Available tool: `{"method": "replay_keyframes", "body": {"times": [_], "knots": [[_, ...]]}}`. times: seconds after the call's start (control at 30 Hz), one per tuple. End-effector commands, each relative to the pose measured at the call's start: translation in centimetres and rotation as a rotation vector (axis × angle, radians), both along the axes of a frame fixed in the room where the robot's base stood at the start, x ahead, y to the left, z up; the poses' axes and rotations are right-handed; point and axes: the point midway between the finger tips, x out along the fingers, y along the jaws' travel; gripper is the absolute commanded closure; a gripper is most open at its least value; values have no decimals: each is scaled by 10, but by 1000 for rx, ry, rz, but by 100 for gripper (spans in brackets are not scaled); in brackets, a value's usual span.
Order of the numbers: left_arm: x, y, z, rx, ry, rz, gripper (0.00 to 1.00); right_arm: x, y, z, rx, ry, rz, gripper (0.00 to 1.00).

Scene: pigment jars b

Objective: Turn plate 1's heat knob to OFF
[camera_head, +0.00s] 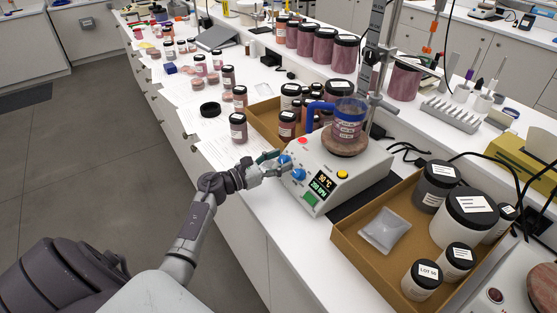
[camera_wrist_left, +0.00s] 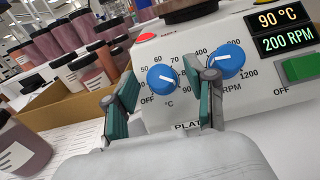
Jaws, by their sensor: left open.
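The white hotplate (camera_head: 340,178) stands on the bench with a glass beaker (camera_head: 348,120) of reddish liquid on its round top. Its blue heat knob (camera_wrist_left: 163,77), marked °C and OFF, shows in the left wrist view; its pointer direction is unclear. The blue RPM knob (camera_wrist_left: 226,60) is to its right. The display (camera_wrist_left: 283,30) reads 90 °C and 200 RPM. A label below starts "PLAT", the rest hidden by a finger. My left gripper (camera_head: 272,161) is open at the front panel. In the wrist view its teal fingers (camera_wrist_left: 167,88) stand either side of the heat knob; contact is unclear.
The right finger is close to the RPM knob. A green switch (camera_wrist_left: 300,67) and a red button (camera_wrist_left: 145,38) are on the panel. Cardboard trays of jars flank the hotplate, one behind (camera_head: 264,119) and one at right (camera_head: 347,250). Aisle floor is clear at left.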

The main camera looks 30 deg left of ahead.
Motion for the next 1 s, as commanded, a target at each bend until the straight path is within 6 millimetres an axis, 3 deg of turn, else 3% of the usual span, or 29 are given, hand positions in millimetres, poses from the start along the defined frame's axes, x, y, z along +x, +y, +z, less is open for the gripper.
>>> {"method": "replay_keyframes", "body": {"times": [0.1,0.43,0.77,1.0], "knots": [[0,0,0,0,0,0,46,-4,-1,0,-1,6,0,44],[0,0,0,-1,0,0,100,-6,-1,-1,-2,10,-1,44],[-1,-1,1,-27,12,27,100,-6,-1,5,-2,10,-2,44],[-2,-3,3,-120,51,122,100,-6,0,20,-1,9,-2,44]]}}
